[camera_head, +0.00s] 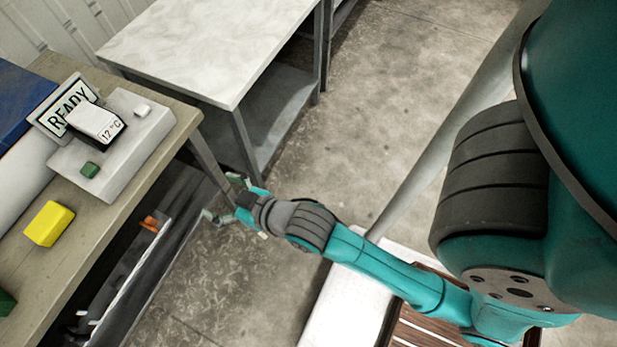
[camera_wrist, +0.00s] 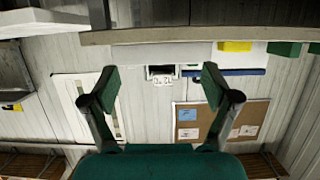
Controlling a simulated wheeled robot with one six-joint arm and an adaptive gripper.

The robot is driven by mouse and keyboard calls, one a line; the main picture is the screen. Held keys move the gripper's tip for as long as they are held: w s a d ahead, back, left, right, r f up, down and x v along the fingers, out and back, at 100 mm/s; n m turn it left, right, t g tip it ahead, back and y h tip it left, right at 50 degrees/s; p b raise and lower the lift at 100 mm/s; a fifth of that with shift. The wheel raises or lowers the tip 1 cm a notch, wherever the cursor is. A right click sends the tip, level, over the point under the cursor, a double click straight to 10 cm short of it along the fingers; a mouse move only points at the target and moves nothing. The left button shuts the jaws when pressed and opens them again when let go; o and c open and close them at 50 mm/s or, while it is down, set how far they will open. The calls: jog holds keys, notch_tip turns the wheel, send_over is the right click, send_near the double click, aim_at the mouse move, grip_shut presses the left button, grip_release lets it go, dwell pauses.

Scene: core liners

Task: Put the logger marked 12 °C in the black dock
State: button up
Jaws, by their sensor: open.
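The white logger marked 12 °C (camera_head: 95,121) sits on a pale grey base (camera_head: 112,160) on the bench at left. The black dock (camera_head: 113,141) shows as a dark edge under and beside it; the logger looks seated in it, though its lower part is hidden. In the wrist view the logger's label (camera_wrist: 161,82) shows upside down against the black dock (camera_wrist: 160,71). My gripper (camera_head: 226,199) is open and empty, off the bench's right edge and apart from the logger. Its fingers frame the logger at a distance in the wrist view (camera_wrist: 156,85).
A READY sign (camera_head: 68,104) stands behind the logger. A yellow block (camera_head: 49,223) lies on the bench (camera_head: 85,249). A bare white-topped table (camera_head: 210,45) stands behind; open floor lies right.

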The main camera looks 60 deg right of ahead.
jog(key=s, duration=2.6)
jog(key=shift+r+t, duration=0.25)
jog(key=shift+t, duration=0.05)
jog(key=shift+c, duration=0.3)
dwell(0.3)
